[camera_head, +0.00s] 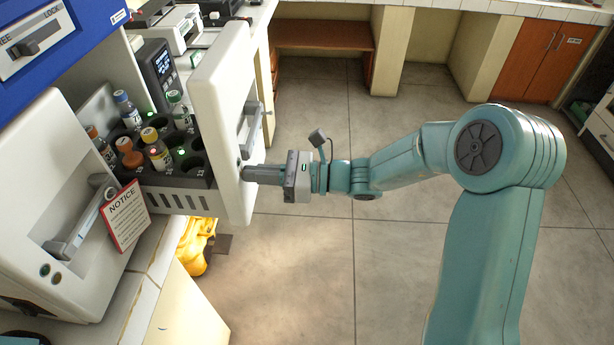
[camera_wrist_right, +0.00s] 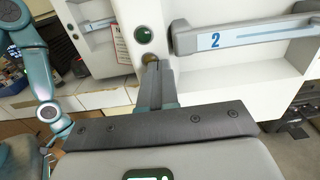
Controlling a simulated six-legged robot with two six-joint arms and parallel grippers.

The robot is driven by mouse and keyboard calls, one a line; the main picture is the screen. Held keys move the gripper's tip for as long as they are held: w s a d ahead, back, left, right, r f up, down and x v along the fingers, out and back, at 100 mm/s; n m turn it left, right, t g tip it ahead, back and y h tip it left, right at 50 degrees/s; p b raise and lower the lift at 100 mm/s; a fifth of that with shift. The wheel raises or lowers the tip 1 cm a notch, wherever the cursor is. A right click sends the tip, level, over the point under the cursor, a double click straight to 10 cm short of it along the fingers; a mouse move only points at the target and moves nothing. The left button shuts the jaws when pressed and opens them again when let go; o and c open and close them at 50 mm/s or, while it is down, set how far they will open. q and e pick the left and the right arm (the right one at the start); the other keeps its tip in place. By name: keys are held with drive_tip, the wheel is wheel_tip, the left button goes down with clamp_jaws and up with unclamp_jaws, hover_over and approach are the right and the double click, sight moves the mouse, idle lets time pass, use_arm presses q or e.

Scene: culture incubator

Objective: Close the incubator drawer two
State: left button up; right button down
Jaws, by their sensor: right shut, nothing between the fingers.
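Incubator drawer two (camera_head: 222,120) is pulled out, its white front standing away from the cabinet. Its grey handle (camera_head: 250,130) is on the outer face; in the right wrist view the handle (camera_wrist_right: 245,36) carries a blue "2". Inside the drawer, a dark rack (camera_head: 180,180) holds several capped bottles. My right gripper (camera_head: 246,174) is shut and empty, its fingertips at the lower part of the drawer front, below the handle. In the right wrist view the fingertips (camera_wrist_right: 153,66) are at the front beside a round brass-coloured part, under a green button (camera_wrist_right: 144,34). Exact contact is hard to tell. My left gripper is not seen.
A neighbouring closed white drawer front (camera_head: 70,220) with a handle and a red-edged NOTICE sign (camera_head: 125,215) stands at left. A blue unit (camera_head: 60,40) is above. A yellow object (camera_head: 197,245) is below the drawer. The floor (camera_head: 300,270) on the right is open.

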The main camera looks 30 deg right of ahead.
sight(142, 169)
drive_tip(key=b+x, duration=0.3)
drive_tip(key=x, duration=1.9)
drive_tip(key=shift+w+a+f, duration=0.1)
drive_tip(key=shift+w+a, duration=0.05)
drive_tip(key=shift+b+x, duration=0.35)
drive_tip(key=shift+x, duration=0.6)
drive_tip(key=shift+r, duration=0.35)
